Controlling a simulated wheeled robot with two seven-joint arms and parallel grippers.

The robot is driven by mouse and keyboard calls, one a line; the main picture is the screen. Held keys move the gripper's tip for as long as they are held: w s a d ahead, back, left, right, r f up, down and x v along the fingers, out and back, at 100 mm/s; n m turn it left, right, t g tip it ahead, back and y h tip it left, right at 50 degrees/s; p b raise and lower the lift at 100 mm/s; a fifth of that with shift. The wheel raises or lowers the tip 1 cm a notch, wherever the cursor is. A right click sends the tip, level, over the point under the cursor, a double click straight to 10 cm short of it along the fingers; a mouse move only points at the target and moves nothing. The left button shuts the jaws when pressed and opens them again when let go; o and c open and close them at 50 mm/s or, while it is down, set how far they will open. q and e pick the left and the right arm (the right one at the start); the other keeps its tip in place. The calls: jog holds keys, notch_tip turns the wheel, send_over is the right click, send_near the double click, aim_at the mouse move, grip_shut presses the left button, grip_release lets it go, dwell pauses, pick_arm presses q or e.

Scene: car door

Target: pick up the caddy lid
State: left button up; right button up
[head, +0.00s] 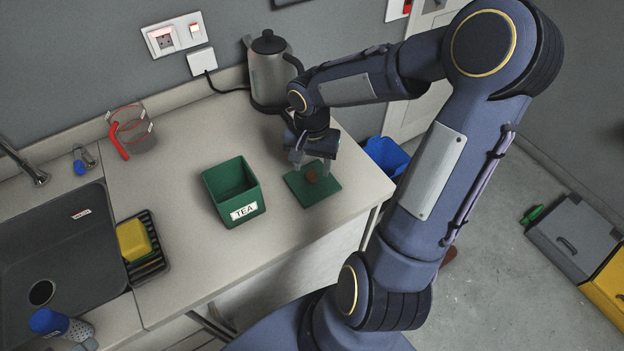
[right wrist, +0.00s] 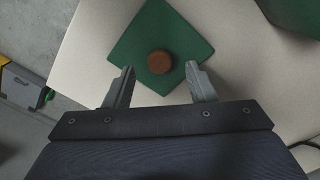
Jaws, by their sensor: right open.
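The caddy lid (head: 308,192) is a flat green square with a round brown knob (head: 312,176), lying on the counter to the right of the green tea caddy (head: 233,191). The caddy is open-topped and labelled TEA. My right gripper (head: 312,168) is over the far side of the lid, its fingers apart. In the right wrist view the lid (right wrist: 185,32) lies beyond the open fingertips (right wrist: 160,78), with the knob (right wrist: 159,62) roughly centred between them and nothing held. The height of the fingertips over the lid is hard to tell. My left gripper is not in view.
A kettle (head: 270,75) stands behind my right gripper near the wall. A measuring jug (head: 135,132) and the sink (head: 60,245) are at the left. The counter (head: 180,245) is bare around the caddy; its edge runs close to the lid's right.

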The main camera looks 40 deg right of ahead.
aim_at(312, 180)
jog(key=shift+f, duration=1.35)
jog(key=c, duration=1.1)
jog(key=shift+r, duration=0.1)
